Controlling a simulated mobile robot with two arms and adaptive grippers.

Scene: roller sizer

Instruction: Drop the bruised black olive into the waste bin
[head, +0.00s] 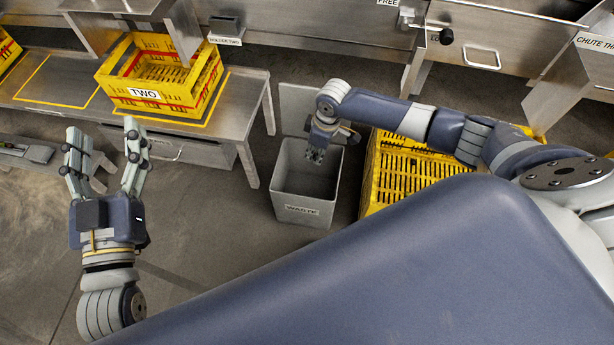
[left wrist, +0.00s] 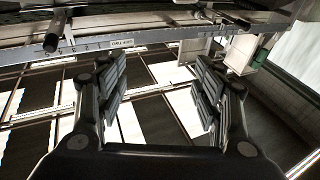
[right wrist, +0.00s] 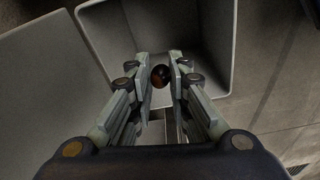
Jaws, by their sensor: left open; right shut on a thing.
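The bruised black olive (right wrist: 161,76) is dark with a brownish patch and sits between the fingertips of my right gripper (right wrist: 160,80), which is shut on it. The grey waste bin (head: 305,192), labelled WASTE, stands on the floor with its lid raised. In the head view my right gripper (head: 316,152) points down over the bin's opening. The right wrist view shows the bin's walls (right wrist: 205,30) around and below the fingertips. The olive is too small to make out in the head view. My left gripper (head: 106,158) is open and empty at the left; its spread fingers show in the left wrist view (left wrist: 163,95).
A yellow crate (head: 160,75) labelled TWO stands on a steel table (head: 245,100) left of the bin. Yellow crates (head: 410,175) stand close at the bin's right. Steel machine panels (head: 500,40) line the back. The floor (head: 210,200) left of the bin is clear.

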